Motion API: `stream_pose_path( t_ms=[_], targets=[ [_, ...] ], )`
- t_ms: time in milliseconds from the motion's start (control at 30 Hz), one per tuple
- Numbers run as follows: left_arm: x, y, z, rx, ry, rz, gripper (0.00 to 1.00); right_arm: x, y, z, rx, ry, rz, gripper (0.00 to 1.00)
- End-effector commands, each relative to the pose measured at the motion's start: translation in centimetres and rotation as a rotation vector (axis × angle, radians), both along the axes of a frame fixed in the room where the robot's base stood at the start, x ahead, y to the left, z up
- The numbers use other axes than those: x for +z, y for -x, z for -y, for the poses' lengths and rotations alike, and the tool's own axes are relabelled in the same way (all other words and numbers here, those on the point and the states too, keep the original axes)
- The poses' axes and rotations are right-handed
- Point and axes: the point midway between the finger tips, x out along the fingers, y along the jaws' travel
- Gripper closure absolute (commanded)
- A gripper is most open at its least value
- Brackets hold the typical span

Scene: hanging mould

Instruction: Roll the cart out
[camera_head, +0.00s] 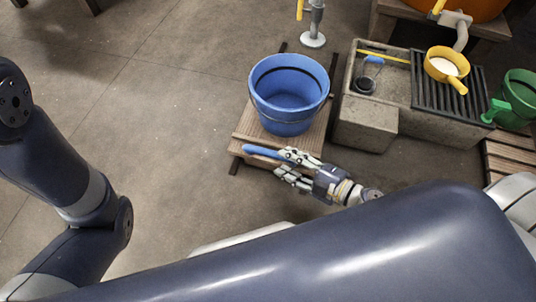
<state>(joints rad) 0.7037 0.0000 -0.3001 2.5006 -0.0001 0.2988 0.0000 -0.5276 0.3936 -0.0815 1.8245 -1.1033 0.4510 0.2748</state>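A low slatted wooden platform (250,129), which looks like the cart, stands on the floor in the middle, with dark bars at its corners. A blue bucket (290,92) sits upright on it and hides much of its top. Its wheels, if any, cannot be made out. My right gripper (280,162) is at the platform's near edge, below the bucket in the picture. A slim blue piece (262,152) reaches left from its upper finger; I cannot tell whether the fingers hold it. My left gripper is out of view; only its arm shows at the left.
A stone sink (366,127) with a dark grate (458,90) stands close right of the platform. A yellow pan (446,67) rests on the grate. A green can (515,98) is at the far right. A grey stand (313,38) is behind the bucket. Floor to the left is clear.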

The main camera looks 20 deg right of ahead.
Motion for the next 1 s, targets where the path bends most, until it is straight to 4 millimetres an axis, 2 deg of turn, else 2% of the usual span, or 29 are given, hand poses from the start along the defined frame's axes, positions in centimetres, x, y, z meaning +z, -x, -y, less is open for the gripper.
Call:
stream_pose_path(
  t_ms=[33,100,333,500,800,833,967,1000],
  targets=[
    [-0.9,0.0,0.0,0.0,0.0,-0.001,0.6,-0.5,-1.0,-0.6,0.002,0.0,0.005,0.62],
    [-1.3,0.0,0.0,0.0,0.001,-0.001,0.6,-0.8,-2.1,-1.4,0.002,0.001,0.006,0.62],
    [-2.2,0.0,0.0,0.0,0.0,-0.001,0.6,-1.4,-4.7,-3.4,0.002,0.0,0.003,0.62],
    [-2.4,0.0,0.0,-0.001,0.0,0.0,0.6,-1.5,-5.5,-4.1,0.001,-0.001,0.001,0.62],
    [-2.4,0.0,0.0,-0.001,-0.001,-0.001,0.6,-1.5,-5.7,-4.2,0.0,-0.002,0.0,0.62],
    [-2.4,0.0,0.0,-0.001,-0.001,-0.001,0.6,-1.5,-5.7,-4.2,0.0,-0.002,0.0,0.67],
    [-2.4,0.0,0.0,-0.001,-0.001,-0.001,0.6,-1.5,-5.7,-4.2,0.0,-0.002,0.0,0.96],
    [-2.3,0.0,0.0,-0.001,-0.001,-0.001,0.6,-1.5,-5.7,-4.2,0.0,-0.002,0.0,1.0]
  ],
)
